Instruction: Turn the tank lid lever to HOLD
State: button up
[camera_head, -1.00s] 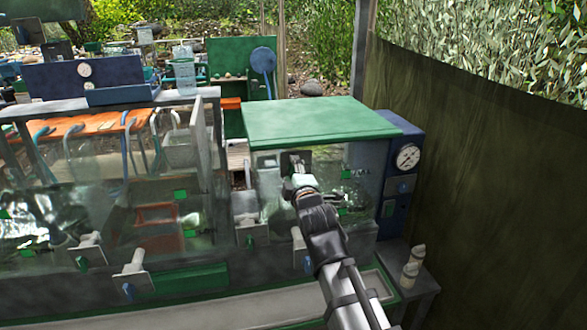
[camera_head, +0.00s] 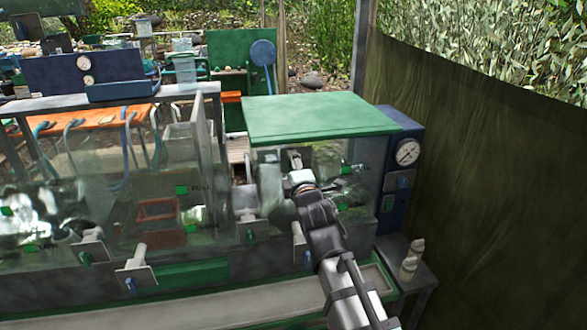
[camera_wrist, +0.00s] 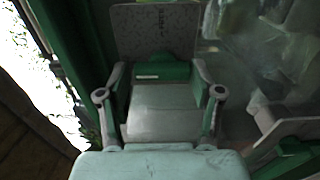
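The glass tank under the green lid (camera_head: 325,118) stands right of centre in the head view. A small grey plate (camera_head: 295,157) shows at the tank's upper front, just beyond my gripper (camera_head: 300,176). The wrist view shows a grey plate (camera_wrist: 158,32) with dark lettering too small to read, and a green block (camera_wrist: 163,70) below it. My gripper (camera_wrist: 160,80) has its two fingers apart on either side of the green block. I cannot tell whether they touch it. My arm and gripper hide the lever in the head view.
A blue panel with a round gauge (camera_head: 408,152) stands right of the tank. Pale bottles (camera_head: 412,258) sit on a small side stand. Other levers on plates, such as the grey one (camera_head: 136,270), line the front left. A dark wall (camera_head: 490,180) bounds the right side.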

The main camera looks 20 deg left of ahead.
dwell(0.3)
jog(key=v, duration=0.7)
jog(key=shift+s, duration=0.25)
jog(key=shift+d+f, duration=0.15)
jog(key=b+v, duration=1.2)
jog(key=b, duration=0.7)
